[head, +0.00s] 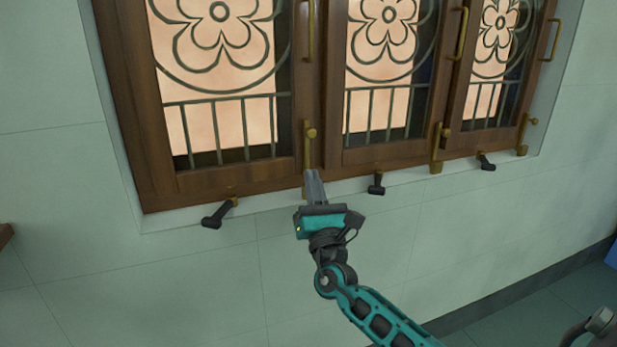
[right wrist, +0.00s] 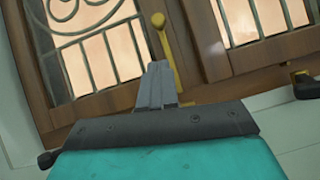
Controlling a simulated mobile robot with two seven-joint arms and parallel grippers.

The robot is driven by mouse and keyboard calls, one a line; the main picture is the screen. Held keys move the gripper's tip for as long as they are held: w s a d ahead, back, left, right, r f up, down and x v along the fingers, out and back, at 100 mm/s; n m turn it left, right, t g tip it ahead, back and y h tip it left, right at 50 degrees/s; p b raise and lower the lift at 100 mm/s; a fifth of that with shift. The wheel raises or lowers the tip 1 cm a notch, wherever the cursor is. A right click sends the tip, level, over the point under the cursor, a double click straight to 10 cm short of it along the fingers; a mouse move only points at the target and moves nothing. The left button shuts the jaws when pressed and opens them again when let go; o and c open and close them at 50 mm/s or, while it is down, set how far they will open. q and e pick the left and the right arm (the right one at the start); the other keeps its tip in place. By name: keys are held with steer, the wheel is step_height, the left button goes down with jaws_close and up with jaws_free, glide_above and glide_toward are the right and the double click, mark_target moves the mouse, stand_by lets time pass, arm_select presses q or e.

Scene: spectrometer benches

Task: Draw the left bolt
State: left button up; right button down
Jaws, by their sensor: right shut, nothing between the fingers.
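The left bolt (head: 308,147) is a brass rod with a round knob, upright on the frame at the lower right of the left window panel. My left gripper is not in view.
Two more brass bolts, the middle one (head: 437,150) and the right one (head: 524,136), stand on the wooden frame. Black stay handles (head: 219,214), (head: 376,184) and (head: 487,162) stick out along the sill. Brass pull handles line the panels. The wall below is clear.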

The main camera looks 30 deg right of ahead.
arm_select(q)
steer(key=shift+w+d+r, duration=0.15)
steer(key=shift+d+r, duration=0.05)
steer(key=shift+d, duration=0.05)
arm_select(e)
steer(key=v, duration=0.7)
steer(key=shift+s, duration=0.2)
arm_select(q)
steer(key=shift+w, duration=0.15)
arm_select(e)
steer(key=shift+d, duration=0.1)
steer(key=shift+f, duration=0.1)
